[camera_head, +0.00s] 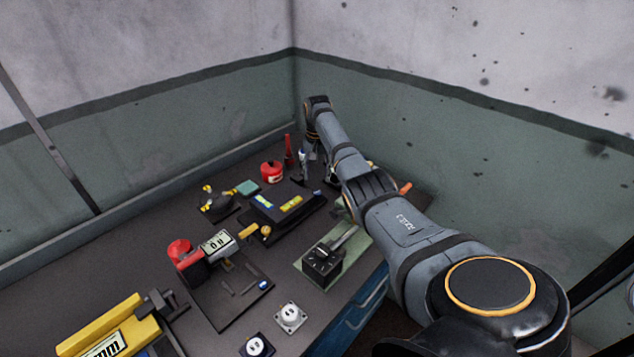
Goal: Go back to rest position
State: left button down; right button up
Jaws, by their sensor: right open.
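My right arm comes in from the lower right and reaches to the back corner of the workbench. Its wrist bends down there, and my right gripper (303,168) hangs low over the bench at the far end. It is small in the view and partly hidden by dark parts around it; I see nothing held in it. It is open. My left gripper is out of view. The task names no object.
The dark workbench (60,290) holds a red can (271,171), a dark tray with yellow items (287,206), a black box device (322,264), a red tool with a display (190,254), white sockets (290,316) and a yellow tool (100,325). Walls (400,110) close the back corner.

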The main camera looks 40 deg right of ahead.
jog(key=shift+d+r, duration=0.1)
jog(key=shift+r, duration=0.25)
dwell(0.3)
